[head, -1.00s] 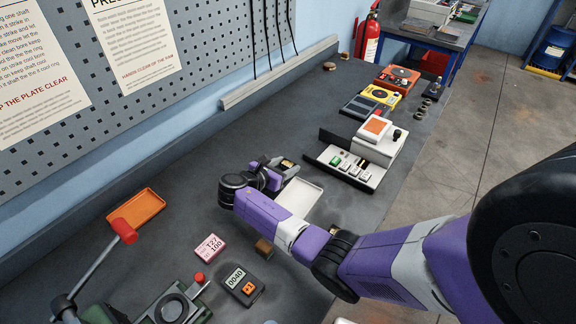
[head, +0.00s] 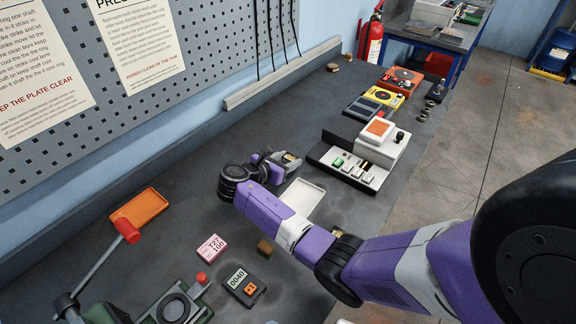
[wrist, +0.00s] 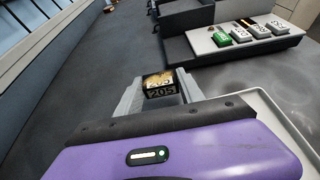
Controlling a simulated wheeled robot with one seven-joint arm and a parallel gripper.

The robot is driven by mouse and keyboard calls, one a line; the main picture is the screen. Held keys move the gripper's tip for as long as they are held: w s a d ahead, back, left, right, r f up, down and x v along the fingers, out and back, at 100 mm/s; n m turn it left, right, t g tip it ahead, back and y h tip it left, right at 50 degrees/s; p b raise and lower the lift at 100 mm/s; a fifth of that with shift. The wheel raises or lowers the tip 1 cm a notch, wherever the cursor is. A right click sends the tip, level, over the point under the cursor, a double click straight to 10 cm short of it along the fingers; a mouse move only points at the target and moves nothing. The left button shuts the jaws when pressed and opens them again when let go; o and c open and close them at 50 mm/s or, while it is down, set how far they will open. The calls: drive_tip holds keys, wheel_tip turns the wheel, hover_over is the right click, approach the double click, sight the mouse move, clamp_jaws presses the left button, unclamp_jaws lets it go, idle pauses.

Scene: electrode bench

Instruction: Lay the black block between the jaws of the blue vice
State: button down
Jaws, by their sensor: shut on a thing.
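My gripper (head: 280,163) is above the bench, near the far-left corner of a white tray. It is shut on a small black block with a gold top (wrist: 159,83), marked 205 on its near face. The block (head: 291,158) shows between the fingers in the head view too. In the wrist view the two grey fingers of my gripper (wrist: 161,90) stand on either side of it. I cannot make out a blue vice in either view.
The white tray (head: 303,203) lies under and beside my gripper. A grey-white control unit with keys (head: 358,178) stands to the right. An orange tray (head: 140,206), pink block (head: 211,247) and a meter marked 0040 (head: 245,286) lie left and nearer.

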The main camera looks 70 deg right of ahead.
sight(288, 159)
wheel_tip(288, 159, up, 17)
drive_tip(key=shift+f+b, duration=0.15)
drive_tip(key=shift+b, duration=0.15)
